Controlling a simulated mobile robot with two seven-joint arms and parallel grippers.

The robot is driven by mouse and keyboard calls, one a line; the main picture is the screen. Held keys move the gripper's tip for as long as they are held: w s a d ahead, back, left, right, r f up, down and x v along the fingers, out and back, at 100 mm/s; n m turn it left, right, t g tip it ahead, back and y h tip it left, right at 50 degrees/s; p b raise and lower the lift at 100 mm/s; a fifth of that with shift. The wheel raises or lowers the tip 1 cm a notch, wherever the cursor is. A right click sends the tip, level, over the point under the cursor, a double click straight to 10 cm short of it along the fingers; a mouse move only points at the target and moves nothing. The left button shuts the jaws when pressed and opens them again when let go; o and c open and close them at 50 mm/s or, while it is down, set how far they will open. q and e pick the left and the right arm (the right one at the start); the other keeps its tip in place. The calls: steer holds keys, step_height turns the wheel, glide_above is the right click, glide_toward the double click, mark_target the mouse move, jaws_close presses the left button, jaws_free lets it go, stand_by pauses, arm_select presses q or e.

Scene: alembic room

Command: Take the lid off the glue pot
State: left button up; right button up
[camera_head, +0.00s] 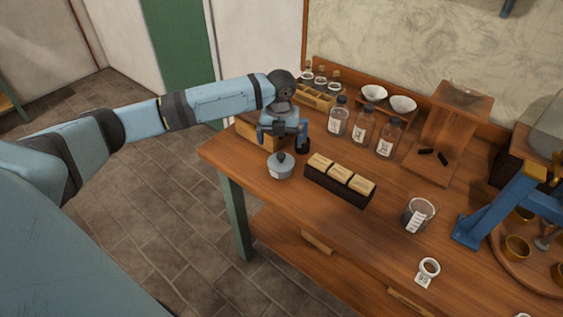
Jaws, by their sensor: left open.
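The glue pot (281,171) is a small grey-blue round pot near the left front corner of the wooden table. Its lid (281,158) has a dark knob and sits on top of the pot. My left gripper (283,142) is open and empty, above and just behind the pot, with its fingers pointing down. It looks apart from the lid, though the exact gap is hard to judge.
A dark block with wooden tops (340,180) stands right of the pot. Labelled bottles (363,129) stand behind it. A small black object (302,146) is close beside my left gripper. The front table strip is mostly clear.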

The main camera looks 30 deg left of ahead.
mark_target(281, 153)
arm_select(q)
steer(key=shift+d+f, duration=0.15)
steer(key=shift+f, duration=3.4)
steer(key=c, duration=0.7)
steer(key=shift+r, duration=0.1)
steer(key=shift+c, duration=0.2)
